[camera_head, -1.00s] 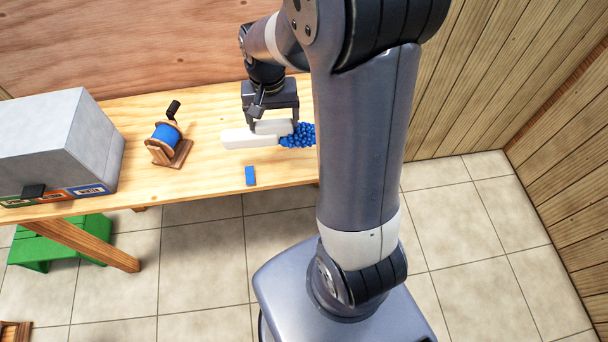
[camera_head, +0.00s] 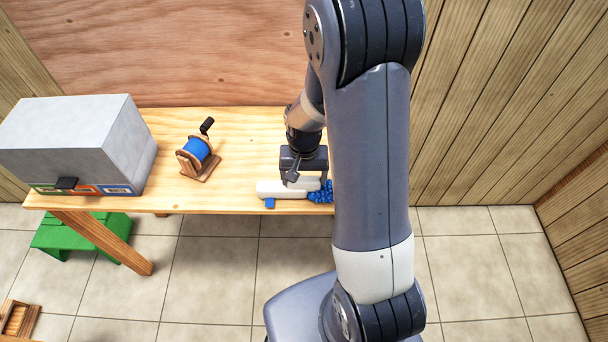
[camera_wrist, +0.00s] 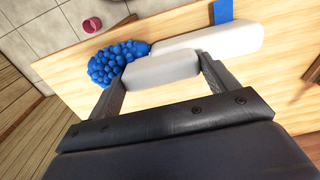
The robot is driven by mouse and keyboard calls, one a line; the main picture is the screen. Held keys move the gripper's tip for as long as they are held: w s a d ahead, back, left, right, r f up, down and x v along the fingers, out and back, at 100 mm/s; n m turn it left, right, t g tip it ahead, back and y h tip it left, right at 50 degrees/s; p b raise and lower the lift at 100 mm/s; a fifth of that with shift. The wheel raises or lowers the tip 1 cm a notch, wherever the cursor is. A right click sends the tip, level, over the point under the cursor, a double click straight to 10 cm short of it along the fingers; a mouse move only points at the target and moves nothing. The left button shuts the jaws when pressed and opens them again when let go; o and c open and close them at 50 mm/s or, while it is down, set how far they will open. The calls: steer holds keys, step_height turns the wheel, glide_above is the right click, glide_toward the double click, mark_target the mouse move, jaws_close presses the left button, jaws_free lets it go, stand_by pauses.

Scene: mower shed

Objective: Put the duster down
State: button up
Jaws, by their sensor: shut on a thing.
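The duster has a white handle (camera_head: 268,189) and a bumpy blue head (camera_head: 321,193). In the head view it is at the right front part of the wooden table (camera_head: 245,135), its head partly behind my arm. My gripper (camera_head: 298,178) is shut on the duster from above. The wrist view shows the blue head (camera_wrist: 118,63) at left and the white handle (camera_wrist: 215,40) stretching right. I cannot tell whether the duster touches the tabletop.
A blue spool on a wooden stand (camera_head: 197,158) and a grey box (camera_head: 75,140) stand further left. A green stool (camera_head: 65,238) is under the table. A pink cup-like thing (camera_wrist: 91,25) is on the floor.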

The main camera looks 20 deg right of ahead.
steer(key=shift+f, duration=0.2)
steer(key=o, duration=1)
steer(key=shift+c, duration=0.2)
step_height(320, 180, up, 12)
steer(key=shift+r, duration=0.2)
steer(key=shift+f, duration=0.1)
step_height(320, 180, down, 12)
steer(key=shift+r, duration=1.05)
